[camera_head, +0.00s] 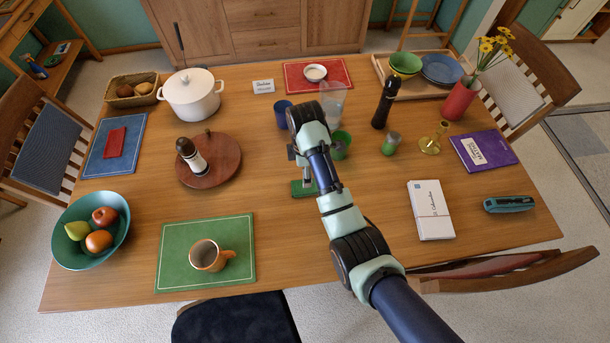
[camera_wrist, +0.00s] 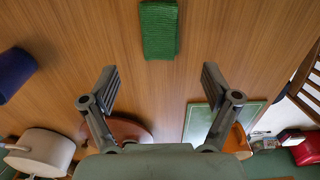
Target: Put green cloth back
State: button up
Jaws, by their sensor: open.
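The green cloth (camera_head: 303,188) lies folded on the bare wooden table near its middle, just below my gripper in the head view. In the wrist view the green cloth (camera_wrist: 159,30) shows at the top centre as a small ribbed block. My gripper (camera_head: 301,166) hangs above the table by the cloth, partly hidden by my own arm. In the wrist view its two fingers (camera_wrist: 160,82) are spread wide with nothing between them, and the cloth lies beyond their tips, apart from them. A green placemat (camera_head: 180,245) with an orange-brown mug (camera_head: 208,255) lies at the front left.
A blue cup (camera_head: 283,113), a green cup (camera_head: 340,146) and a clear glass (camera_head: 332,98) stand close around my gripper. A round board (camera_head: 222,170) with a mill stands left. A red cloth (camera_head: 115,142) lies on a blue placemat (camera_head: 98,165). Table between placemat and board is clear.

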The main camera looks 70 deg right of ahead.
jog(key=shift+r, duration=0.7)
jog(key=w+a+r+m+t+h, duration=0.1)
jog(key=w+a+r+t, duration=0.15)
jog(key=w+a, duration=0.45)
jog(key=w+a+r+m+t+h, duration=0.1)
jog(key=w+a+r+t, duration=0.15)
jog(key=w+a, duration=0.45)
jog(key=s+a+r+m+t+y, duration=0.1)
jog(key=s+a+r+t, duration=0.15)
jog(key=a+r, duration=0.45)
jog(key=s+a+r+m+t, duration=0.1)
jog(key=a+r+t, duration=0.2)
jog(key=a, duration=0.8)
jog(key=s+a+r+m+t+y, duration=0.1)
jog(key=s+a+r+m+t, duration=0.1)
jog(key=a+r, duration=0.5)
notch_tip(320, 180, up, 21)
jog(key=a+p, duration=0.1)
jog(key=p, duration=2.2)
jog(key=shift+r, duration=0.15)
jog(key=shift+a, duration=0.1)
